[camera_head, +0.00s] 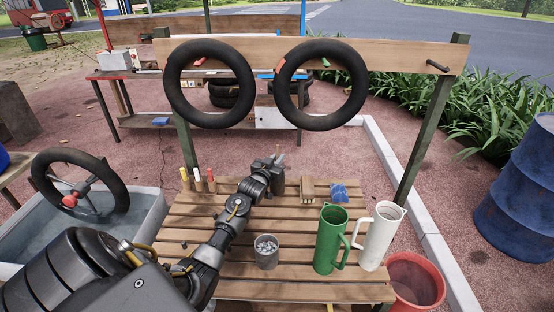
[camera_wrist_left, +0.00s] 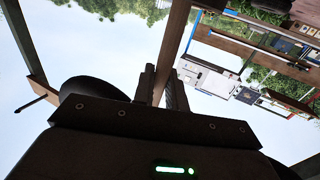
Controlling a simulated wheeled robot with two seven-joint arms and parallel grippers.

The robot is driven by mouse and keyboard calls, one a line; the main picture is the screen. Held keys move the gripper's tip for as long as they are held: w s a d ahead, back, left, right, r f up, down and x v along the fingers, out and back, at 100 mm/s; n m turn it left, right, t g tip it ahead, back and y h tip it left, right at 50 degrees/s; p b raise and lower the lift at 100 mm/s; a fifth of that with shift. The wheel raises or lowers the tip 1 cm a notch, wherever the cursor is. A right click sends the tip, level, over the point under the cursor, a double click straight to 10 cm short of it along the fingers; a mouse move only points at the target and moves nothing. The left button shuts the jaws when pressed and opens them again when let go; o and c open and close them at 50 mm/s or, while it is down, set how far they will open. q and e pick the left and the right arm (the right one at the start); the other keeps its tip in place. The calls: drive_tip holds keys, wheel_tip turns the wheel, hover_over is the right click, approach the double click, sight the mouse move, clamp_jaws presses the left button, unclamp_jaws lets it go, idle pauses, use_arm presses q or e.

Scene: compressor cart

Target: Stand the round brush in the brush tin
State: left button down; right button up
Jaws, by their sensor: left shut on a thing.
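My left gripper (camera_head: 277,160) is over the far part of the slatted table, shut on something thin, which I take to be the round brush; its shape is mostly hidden. In the left wrist view the two fingers (camera_wrist_left: 163,88) stand close together, and a brown bar shows behind or between them; I cannot tell which. A grey tin (camera_head: 266,261), which I take to be the brush tin, stands upright on the table, nearer than the gripper. Pale pebble-like pieces fill it, and no brush stands in it. My right gripper is not in view.
A green jug (camera_head: 330,240) and a white jug (camera_head: 379,238) stand right of the tin. Wooden pieces (camera_head: 307,188), a blue item (camera_head: 338,191) and three coloured sticks (camera_head: 198,180) are at the back. Two tyres (camera_head: 178,86) hang behind the table.

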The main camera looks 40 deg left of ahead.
use_arm(q)
drive_tip(key=c, duration=1.3)
unclamp_jaws()
drive_tip(key=shift+c, duration=0.2)
drive_tip(key=b+v, duration=0.1)
drive_tip(key=v, duration=0.9)
drive_tip(key=shift+s, duration=0.35)
drive_tip(key=shift+d, duration=0.1)
drive_tip(key=shift+r, duration=0.15)
